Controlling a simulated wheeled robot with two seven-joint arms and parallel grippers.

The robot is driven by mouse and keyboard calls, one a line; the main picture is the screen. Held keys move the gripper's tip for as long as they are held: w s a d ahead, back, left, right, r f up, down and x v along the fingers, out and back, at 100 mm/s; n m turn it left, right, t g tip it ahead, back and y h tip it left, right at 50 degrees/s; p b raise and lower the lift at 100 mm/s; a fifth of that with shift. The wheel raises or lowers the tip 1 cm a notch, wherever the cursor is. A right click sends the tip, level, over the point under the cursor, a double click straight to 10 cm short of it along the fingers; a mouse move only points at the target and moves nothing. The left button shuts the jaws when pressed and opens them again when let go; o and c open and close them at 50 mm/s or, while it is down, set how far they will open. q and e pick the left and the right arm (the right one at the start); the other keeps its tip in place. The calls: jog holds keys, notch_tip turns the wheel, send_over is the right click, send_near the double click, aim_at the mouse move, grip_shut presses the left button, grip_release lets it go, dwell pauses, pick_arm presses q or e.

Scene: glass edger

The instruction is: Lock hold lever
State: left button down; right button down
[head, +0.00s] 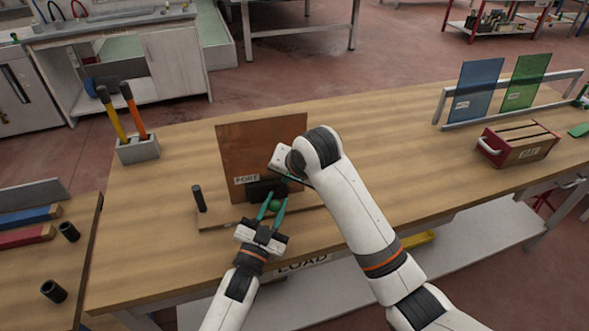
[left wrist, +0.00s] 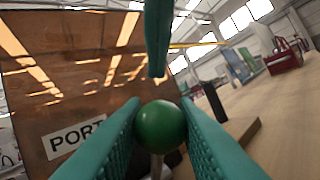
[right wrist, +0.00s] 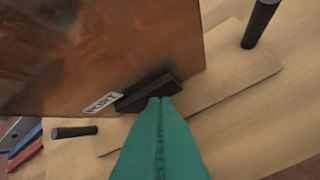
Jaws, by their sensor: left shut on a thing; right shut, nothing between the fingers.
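The hold lever ends in a green ball knob (head: 276,205), also in the left wrist view (left wrist: 160,127), with a short grey shaft below it. My left gripper (head: 272,208) is shut on the knob, one finger on each side. A brown glass panel (head: 245,148) labelled PORT stands upright behind it, its lower edge at a dark clamp block (right wrist: 150,92). My right gripper (right wrist: 160,100) is shut and empty, its tips close to the block in the right wrist view.
A black post (head: 199,198) stands on the wooden base board (head: 215,215) at left; another post (right wrist: 260,22) shows in the right wrist view. A tool holder (head: 138,149), red box (head: 518,142) and rack with blue and green panes (head: 478,90) stand further off. The table between is clear.

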aim_at(278, 202)
pick_arm(q)
jog(key=shift+f, duration=0.15)
pick_arm(e)
jog(key=shift+s+a+f, duration=0.4)
jog(key=shift+s+f, duration=0.15)
jog(key=shift+s, duration=0.15)
jog(key=shift+s+a+f, duration=0.35)
jog(key=shift+s+f, duration=0.2)
jog(key=shift+s, duration=0.15)
jog(key=shift+s+a+f+t, duration=0.1)
jog(key=shift+s+f+t, duration=0.2)
jog(key=shift+s+f, duration=0.35)
jog(key=shift+s, duration=0.1)
pick_arm(q)
jog(key=c, duration=1.2)
grip_release()
jog(key=shift+w, duration=0.1)
jog(key=shift+o, duration=0.2)
pick_arm(e)
jog(key=shift+w, duration=0.2)
